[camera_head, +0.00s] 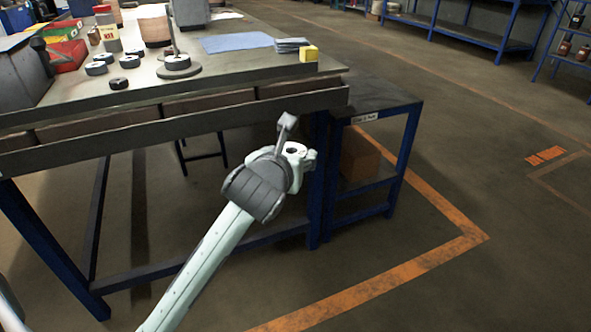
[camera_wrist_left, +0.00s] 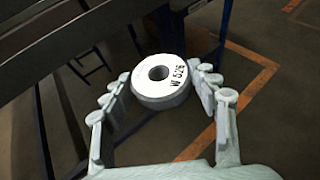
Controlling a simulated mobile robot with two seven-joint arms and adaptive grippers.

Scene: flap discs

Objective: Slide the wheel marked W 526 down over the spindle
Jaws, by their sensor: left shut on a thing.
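The wheel marked W 526 (camera_wrist_left: 163,84) is a pale disc with a dark centre hole and its printed face toward the left wrist camera. My left gripper (camera_wrist_left: 159,78) is shut on it, with a finger on each side. In the head view my left gripper (camera_head: 296,150) holds the wheel in the air in front of the workbench, below its top near the right corner. The spindle (camera_head: 172,36) is a thin upright rod on a round base (camera_head: 188,72) on the bench top. A grey disc (camera_head: 177,61) sits around its foot. My right gripper is not in view.
Several loose discs (camera_head: 97,68) lie left of the spindle on the workbench (camera_head: 235,84). A blue cloth (camera_head: 236,43), a grey stack (camera_head: 291,45) and a yellow block (camera_head: 309,54) are to its right. A lower side table (camera_head: 385,98) adjoins the bench. Floor at right is clear.

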